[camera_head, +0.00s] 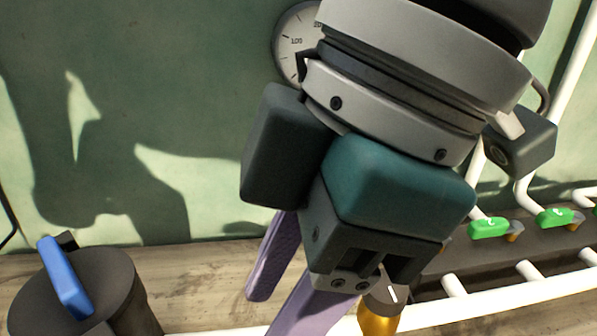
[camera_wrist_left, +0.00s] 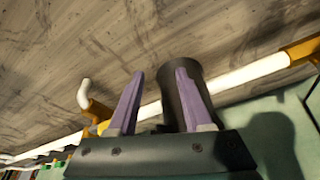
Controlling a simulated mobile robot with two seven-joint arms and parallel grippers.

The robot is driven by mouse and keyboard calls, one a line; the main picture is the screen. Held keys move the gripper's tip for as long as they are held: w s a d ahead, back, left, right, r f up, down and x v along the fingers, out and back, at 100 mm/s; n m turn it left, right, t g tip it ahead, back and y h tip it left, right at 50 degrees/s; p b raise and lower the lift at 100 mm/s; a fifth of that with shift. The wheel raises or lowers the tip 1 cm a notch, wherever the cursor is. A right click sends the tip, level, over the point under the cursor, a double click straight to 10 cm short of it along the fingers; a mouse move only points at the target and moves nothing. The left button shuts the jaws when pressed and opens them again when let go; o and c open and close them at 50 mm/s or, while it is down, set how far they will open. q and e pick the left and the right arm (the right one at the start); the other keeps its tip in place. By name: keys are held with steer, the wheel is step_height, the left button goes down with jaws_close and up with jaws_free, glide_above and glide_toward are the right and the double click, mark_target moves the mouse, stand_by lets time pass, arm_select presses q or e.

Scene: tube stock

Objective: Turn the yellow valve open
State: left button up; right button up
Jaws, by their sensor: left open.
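An orange-yellow valve body (camera_head: 378,322) with a grey, white-marked cap shows at the bottom of the head view, right of my left gripper's fingers and cut by the frame edge. In the left wrist view, a small yellow piece (camera_wrist_left: 103,127) beside an orange fitting (camera_wrist_left: 98,110) lies left of the fingers; it looks like the valve's handle, partly hidden by my gripper. My left gripper (camera_head: 267,310) is open and empty, its purple fingers pointing down. In the left wrist view, its fingertips (camera_wrist_left: 159,73) are apart. My right gripper is not in view.
A dark cylinder with a blue handle (camera_head: 65,278) stands at lower left. Green handles (camera_head: 489,227) sit on a pipe rack at right. A dial gauge (camera_head: 291,42) is partly hidden on the green wall. A white pipe (camera_wrist_left: 250,72) runs behind the fingers.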

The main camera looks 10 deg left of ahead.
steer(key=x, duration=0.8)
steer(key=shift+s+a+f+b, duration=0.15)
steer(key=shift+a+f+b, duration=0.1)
steer(key=shift+b, duration=0.1)
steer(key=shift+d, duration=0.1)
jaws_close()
stand_by(0.8)
